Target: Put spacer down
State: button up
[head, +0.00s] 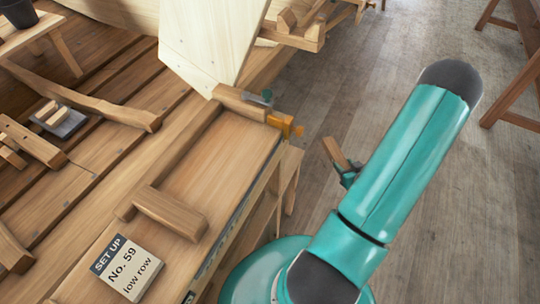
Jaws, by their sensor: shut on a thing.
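The spacer (334,152) is a small, wooden, bar-shaped piece. My gripper (346,170) is shut on it, and the piece is tilted, with its upper end sticking out to the upper left. My teal arm hides much of my gripper. My gripper and the piece appear to the right of the bench board (232,150), over the floor and apart from the bench. A wooden block (167,211) lies on the board near its left side. Another block (240,102) sits at its far end.
An orange clamp (286,125) sits at the board's far right corner. A card (126,266) reading "SET UP No. 59 low row" lies at the front. A pale plank (210,40) stands behind. Wooden tools (30,140) lie at left. The board's middle is clear.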

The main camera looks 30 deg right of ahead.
jog(key=shift+w, duration=0.35)
jog(key=w+a, duration=0.3)
jog(key=w, duration=0.2)
jog(key=w+a+f, duration=0.1)
jog(key=w+a, duration=0.2)
jog(key=w, duration=0.3)
jog(key=w+a+f, duration=0.1)
jog(key=w+a, duration=0.3)
jog(key=w, duration=0.1)
jog(key=shift+w+f, duration=0.15)
jog(key=shift+w, duration=0.2)
jog(key=shift+f, duration=2)
jog(key=shift+w+f, duration=0.2)
jog(key=shift+f, duration=0.2)
jog(key=shift+f, duration=0.15)
jog(key=o, duration=1.1)
jog(key=shift+o, duration=0.2)
